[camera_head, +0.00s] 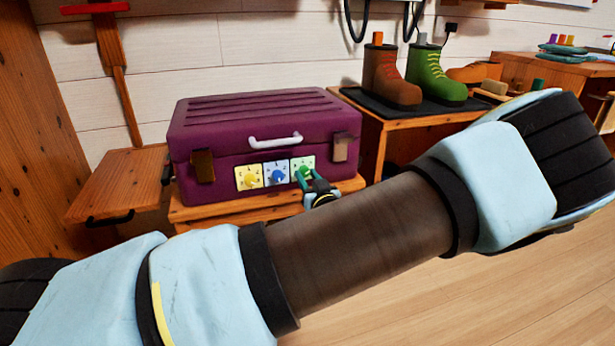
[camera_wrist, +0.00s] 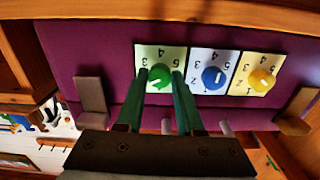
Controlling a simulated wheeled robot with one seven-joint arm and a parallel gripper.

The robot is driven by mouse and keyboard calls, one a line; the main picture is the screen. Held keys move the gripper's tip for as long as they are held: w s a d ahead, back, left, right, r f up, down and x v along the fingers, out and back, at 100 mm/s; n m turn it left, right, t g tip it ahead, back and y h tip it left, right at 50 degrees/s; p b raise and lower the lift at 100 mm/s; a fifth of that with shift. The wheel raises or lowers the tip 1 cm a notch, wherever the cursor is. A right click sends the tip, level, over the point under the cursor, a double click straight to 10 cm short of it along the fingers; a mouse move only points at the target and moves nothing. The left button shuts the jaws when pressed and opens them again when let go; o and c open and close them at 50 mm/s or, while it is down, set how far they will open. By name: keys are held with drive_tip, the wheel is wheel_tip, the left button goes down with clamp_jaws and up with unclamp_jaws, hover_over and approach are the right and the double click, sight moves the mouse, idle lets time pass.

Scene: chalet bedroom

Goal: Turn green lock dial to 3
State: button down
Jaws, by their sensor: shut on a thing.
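The green lock dial (camera_head: 304,170) is the rightmost of three dials on the front of a purple suitcase (camera_head: 230,128). In the wrist view the green dial (camera_wrist: 160,79) sits on a pale green numbered plate, at the left of the row. My gripper (camera_head: 308,178) is at the suitcase front. In the wrist view its two green fingers (camera_wrist: 165,84) stand on either side of the green dial and are shut on it. The fingers cover part of the plate and its numbers, and I cannot tell which number the dial points to.
The blue dial (camera_wrist: 213,77) and yellow dial (camera_wrist: 262,80) are beside the green one. The suitcase has a white handle (camera_head: 275,139) and latches (camera_head: 341,147). A wooden bench with boots (camera_head: 393,80) stands to the right. A small wooden table (camera_head: 118,180) is at left.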

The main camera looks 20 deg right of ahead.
drive_tip(key=m+p, duration=0.3)
drive_tip(key=m, duration=0.2)
drive_tip(key=shift+r, duration=0.15)
drive_tip(key=m+p, duration=0.2)
drive_tip(key=m, duration=0.4)
drive_tip(key=shift+a+p, duration=0.1)
drive_tip(key=shift+p, duration=0.3)
drive_tip(key=c, duration=0.5)
unclamp_jaws()
drive_tip(key=shift+c, duration=0.2)
drive_tip(key=s+a, duration=0.1)
drive_tip(key=s, duration=0.9)
drive_tip(key=shift+s+a+p, duration=0.15)
drive_tip(key=shift+s+p, duration=0.2)
drive_tip(key=shift+s, duration=0.05)
